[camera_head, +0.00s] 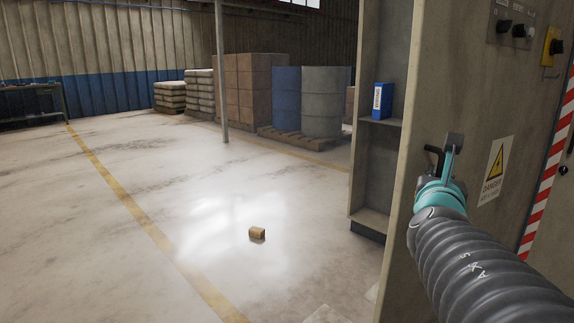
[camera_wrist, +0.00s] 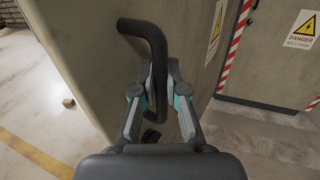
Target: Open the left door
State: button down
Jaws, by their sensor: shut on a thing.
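The beige door panel (camera_head: 440,80) stands at the right in the head view, with a yellow danger sign (camera_head: 496,170) on it. My gripper (camera_head: 450,152) is at the panel's left part. The dark bent bar handle (camera_wrist: 152,38) runs down between my gripper's fingers (camera_wrist: 158,108) in the wrist view, and they are shut on it. The panel (camera_wrist: 95,40) also fills the middle of that view. The handle's lower part is partly hidden by the fingers. I cannot tell how far the door stands from its frame.
Control knobs (camera_head: 521,31) sit high on the panel. A small brown block (camera_head: 257,233) lies on the open floor. Drums (camera_head: 322,100) stand behind. A second surface with a danger sign (camera_wrist: 303,27) is at right.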

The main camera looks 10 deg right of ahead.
jog(key=c, duration=1.2)
grip_release()
jog(key=shift+a, duration=0.1)
jog(key=shift+s, duration=0.1)
jog(key=v, duration=1.2)
